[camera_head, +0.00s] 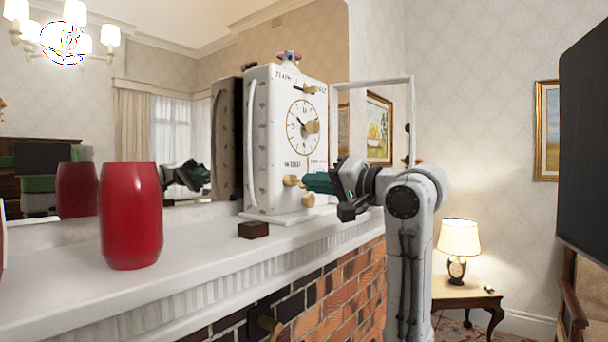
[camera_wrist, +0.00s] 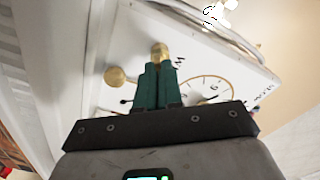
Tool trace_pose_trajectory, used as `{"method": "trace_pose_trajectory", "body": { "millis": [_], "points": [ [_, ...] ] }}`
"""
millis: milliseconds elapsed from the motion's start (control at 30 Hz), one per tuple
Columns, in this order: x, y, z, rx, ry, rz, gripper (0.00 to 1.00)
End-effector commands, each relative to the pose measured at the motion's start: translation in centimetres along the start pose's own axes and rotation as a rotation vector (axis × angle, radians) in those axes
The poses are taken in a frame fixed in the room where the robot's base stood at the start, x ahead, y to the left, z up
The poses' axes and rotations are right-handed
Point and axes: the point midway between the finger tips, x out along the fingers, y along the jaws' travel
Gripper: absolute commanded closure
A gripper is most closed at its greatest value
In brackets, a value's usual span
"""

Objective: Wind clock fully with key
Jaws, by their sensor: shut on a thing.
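The white clock (camera_head: 262,140) stands on the mantel against the mirror, with a round dial (camera_head: 302,122) and brass knobs on its front. My gripper (camera_head: 308,182) reaches in from the right at the clock's lower front. Its teal fingers are shut on a brass knob (camera_head: 291,181), which may be the key. In the wrist view, this brass knob (camera_wrist: 160,51) shows between the fingertips (camera_wrist: 159,66), in front of the clock face (camera_wrist: 195,65). A second brass knob (camera_head: 308,200) is just below, apart from the fingers. The knob's shaft is hidden.
A red vase (camera_head: 131,216) and a small dark block (camera_head: 254,230) stand on the white mantel (camera_head: 190,255) left of the clock. A mirror (camera_head: 180,60) is behind. A lamp (camera_head: 459,240) stands on a side table at the right. A dark panel (camera_head: 588,150) is at the right edge.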

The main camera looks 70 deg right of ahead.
Motion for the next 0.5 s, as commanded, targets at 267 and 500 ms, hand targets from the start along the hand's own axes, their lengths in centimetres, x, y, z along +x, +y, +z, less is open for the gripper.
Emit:
{"method": "trace_pose_trajectory", "body": {
  "millis": [267,500],
  "points": [
    [0.16,-0.36,-0.12,0.129,-0.003,0.000,1.00],
    [0.18,-0.30,-0.06,0.223,-0.003,0.001,1.00]
  ]
}}
